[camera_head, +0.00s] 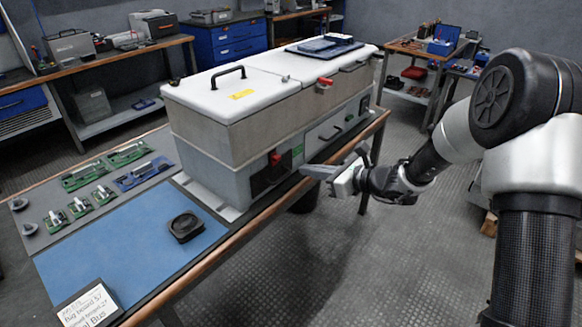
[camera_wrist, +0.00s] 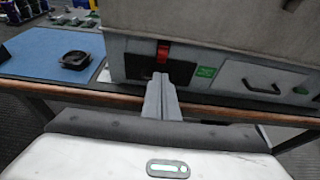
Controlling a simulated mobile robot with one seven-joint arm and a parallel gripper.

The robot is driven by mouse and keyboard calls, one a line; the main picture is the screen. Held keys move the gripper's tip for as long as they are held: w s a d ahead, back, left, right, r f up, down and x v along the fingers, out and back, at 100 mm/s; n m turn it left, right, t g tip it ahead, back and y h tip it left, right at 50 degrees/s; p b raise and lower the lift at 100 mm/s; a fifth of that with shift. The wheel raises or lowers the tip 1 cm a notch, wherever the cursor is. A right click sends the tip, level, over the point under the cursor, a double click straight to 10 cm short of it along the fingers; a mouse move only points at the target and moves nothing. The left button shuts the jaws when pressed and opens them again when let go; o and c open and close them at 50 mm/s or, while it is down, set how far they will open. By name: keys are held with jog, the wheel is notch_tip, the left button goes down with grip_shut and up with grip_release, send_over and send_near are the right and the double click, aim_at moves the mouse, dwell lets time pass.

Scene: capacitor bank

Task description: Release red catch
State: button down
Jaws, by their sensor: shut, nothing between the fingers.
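A red catch-like part (camera_head: 275,158) sits at the top of a dark panel (camera_head: 268,178) low on the front of the grey capacitor bank (camera_head: 215,150). In the wrist view this red part (camera_wrist: 163,53) hangs over the panel's upper edge, just beyond my fingertips. A second red part (camera_head: 324,83) is on the front edge of the white lid, farther right. My gripper (camera_head: 306,169) is shut and empty, pointing at the bank's front. In the wrist view my gripper (camera_wrist: 160,78) lies just below the first red part; whether they touch cannot be told.
A drawer with a black handle (camera_wrist: 261,87) is right of the panel. The bench's wooden edge (camera_wrist: 215,111) runs below my fingers. A blue mat (camera_head: 130,250) holds a black tray (camera_head: 185,227). Open floor lies in front of the bench.

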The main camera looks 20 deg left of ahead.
aim_at(279, 158)
jog(key=b+x, duration=0.1)
jog(key=x, duration=0.9)
jog(key=shift+b, duration=0.4)
jog(key=shift+r+p, duration=0.5)
jog(key=shift+r, duration=0.85)
